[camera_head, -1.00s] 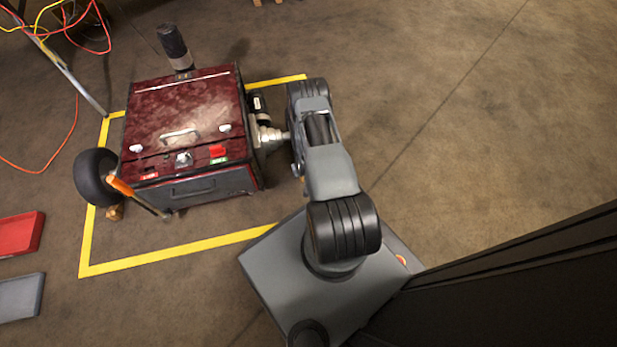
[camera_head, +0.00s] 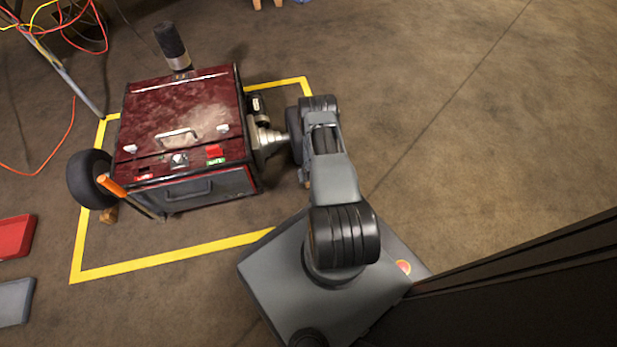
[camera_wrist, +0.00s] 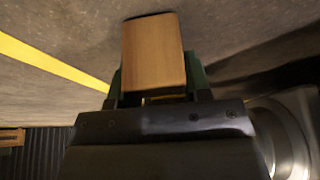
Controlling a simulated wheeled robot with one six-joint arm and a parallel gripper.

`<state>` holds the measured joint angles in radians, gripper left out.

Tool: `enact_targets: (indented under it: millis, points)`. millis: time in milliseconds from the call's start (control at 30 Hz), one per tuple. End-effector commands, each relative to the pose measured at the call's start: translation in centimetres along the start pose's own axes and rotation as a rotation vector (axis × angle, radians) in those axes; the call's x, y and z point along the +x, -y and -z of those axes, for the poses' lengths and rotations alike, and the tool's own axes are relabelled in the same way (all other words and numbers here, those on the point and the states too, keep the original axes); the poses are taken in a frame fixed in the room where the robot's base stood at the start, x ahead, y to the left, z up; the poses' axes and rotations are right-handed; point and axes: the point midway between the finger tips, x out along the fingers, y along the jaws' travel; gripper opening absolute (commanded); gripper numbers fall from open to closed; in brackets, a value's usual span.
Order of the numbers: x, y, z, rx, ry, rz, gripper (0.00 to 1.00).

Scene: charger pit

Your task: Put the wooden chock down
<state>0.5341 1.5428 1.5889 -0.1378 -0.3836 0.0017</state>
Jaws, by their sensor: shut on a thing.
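In the wrist view, my gripper (camera_wrist: 157,82) is shut on the wooden chock (camera_wrist: 153,45), a light brown block held between its green fingers. The grey-brown floor lies beyond the chock, with a dark shadow close along its far edge; I cannot tell whether the chock touches the floor. In the head view my arm's own links hide the gripper and the held chock, beside the right side of the dark red cart.
The dark red cart (camera_head: 185,118) stands inside a yellow floor outline (camera_head: 170,262). Its black wheel (camera_head: 88,178) has another wooden block (camera_head: 108,215) beside it. Red (camera_head: 14,240) and grey (camera_head: 14,302) trays lie at left. Floor at right is clear.

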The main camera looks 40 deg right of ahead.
Motion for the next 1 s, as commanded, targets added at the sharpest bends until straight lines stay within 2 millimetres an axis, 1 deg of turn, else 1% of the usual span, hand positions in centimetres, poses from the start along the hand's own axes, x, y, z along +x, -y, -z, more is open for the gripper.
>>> enact_targets:
  millis: [167,200,433,633,733,867,1000]
  points:
    - [0.3,0.0,-0.1,0.0,-0.001,0.0,0.19]
    - [0.3,0.0,-0.1,0.0,-0.001,0.0,0.48]
    - [0.3,0.0,-0.1,0.0,0.0,0.0,0.7]
    - [0.2,0.0,-0.1,0.0,0.0,0.0,0.7]
    - [-0.1,0.0,0.0,0.0,0.0,0.0,0.7]
    - [-1.9,0.0,0.2,0.0,0.001,0.0,0.7]
    - [-4.8,0.0,0.3,0.0,0.001,0.0,0.7]
